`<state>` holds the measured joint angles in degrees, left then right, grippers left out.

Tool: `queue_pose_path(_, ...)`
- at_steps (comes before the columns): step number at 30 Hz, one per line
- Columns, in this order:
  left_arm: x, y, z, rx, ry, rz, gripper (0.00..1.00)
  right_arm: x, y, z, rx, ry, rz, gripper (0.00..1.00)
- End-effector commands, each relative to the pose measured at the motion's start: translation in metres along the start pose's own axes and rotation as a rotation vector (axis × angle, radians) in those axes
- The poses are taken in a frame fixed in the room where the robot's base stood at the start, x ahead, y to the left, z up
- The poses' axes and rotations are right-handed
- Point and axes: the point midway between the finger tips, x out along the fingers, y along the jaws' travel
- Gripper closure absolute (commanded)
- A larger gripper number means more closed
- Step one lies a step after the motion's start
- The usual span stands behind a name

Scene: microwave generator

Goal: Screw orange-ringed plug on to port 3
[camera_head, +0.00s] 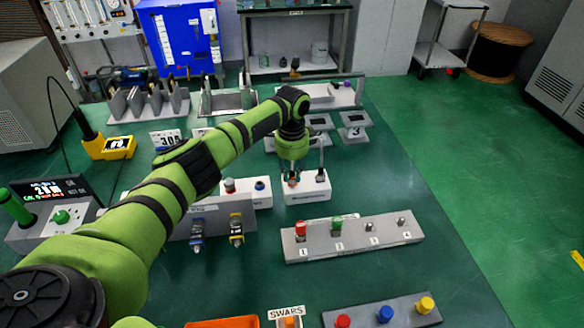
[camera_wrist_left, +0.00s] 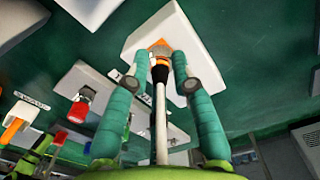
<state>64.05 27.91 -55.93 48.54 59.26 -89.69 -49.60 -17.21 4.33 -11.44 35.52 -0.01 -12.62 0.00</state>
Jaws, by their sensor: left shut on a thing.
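My left gripper (camera_head: 291,178) reaches down over a white block (camera_head: 305,192) in the middle of the table. In the left wrist view its two teal fingers (camera_wrist_left: 157,66) close on either side of the orange-ringed plug (camera_wrist_left: 161,50), which has a black sleeve and a pale cable running back toward the wrist. The plug is at the white block's face (camera_wrist_left: 200,42); I cannot tell whether it is clear of it. Port 3 (camera_head: 370,227) is a bare metal stub on the grey port strip (camera_head: 355,233). Red and green caps stand at ports 1 and 2; port 4 is bare.
A grey strip with red, blue and yellow knobs (camera_head: 385,314) lies at the front. An orange tray (camera_head: 222,322) and a SWABS holder (camera_head: 287,314) are beside it. Left of the white block is a grey box with two hanging connectors (camera_head: 237,228). The table's right side is clear.

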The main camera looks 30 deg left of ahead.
Motion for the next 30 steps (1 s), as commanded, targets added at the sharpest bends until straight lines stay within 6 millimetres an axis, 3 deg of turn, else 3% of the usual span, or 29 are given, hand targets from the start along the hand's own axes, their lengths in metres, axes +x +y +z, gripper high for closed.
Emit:
queue_pose_path(12,-0.003,0.001,-0.001,-0.379,0.0,0.005,1.0,-0.04,0.002,-0.002,-0.002,-0.002,0.002,0.52)
queue_pose_path(30,-0.002,0.001,-0.001,-0.948,-0.001,0.004,1.0,-0.071,0.004,-0.005,-0.003,-0.002,0.004,0.52)
